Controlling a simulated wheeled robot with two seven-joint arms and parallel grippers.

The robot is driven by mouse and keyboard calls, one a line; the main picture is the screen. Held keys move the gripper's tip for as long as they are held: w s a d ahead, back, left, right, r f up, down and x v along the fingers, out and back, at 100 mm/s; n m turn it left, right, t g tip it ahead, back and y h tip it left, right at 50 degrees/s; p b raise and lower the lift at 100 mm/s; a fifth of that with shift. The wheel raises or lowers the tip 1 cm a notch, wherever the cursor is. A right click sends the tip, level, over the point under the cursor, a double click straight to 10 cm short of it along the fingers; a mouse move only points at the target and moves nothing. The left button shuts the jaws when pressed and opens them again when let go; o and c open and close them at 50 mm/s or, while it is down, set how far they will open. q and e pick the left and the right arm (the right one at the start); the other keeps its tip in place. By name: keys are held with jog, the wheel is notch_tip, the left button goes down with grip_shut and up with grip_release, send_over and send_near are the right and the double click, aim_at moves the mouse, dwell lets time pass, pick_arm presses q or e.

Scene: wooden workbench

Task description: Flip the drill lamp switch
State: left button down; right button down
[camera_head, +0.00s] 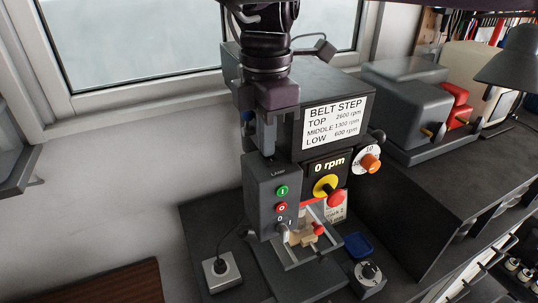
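The bench drill has a grey control box (272,195) on its front, with a small label near its top that I read only faintly. A green button (282,190) and a red button (281,208) sit on the box, with a small switch (283,228) at the bottom. I cannot tell which control is the lamp switch. My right gripper (264,145) comes down from above with its fingertips at the top of the control box. Contact and the gap between the fingers are unclear. The gripper hides part of the drill head. My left gripper is not in view.
A vise (305,240) stands below. A small grey box with a cable (221,270) is at left. Grey machine housing (407,105) stands at right.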

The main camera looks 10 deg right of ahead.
notch_tip(320, 180, up, 3)
jog(key=p, duration=0.3)
jog(key=shift+f, duration=0.2)
jog(key=shift+r, duration=2.15)
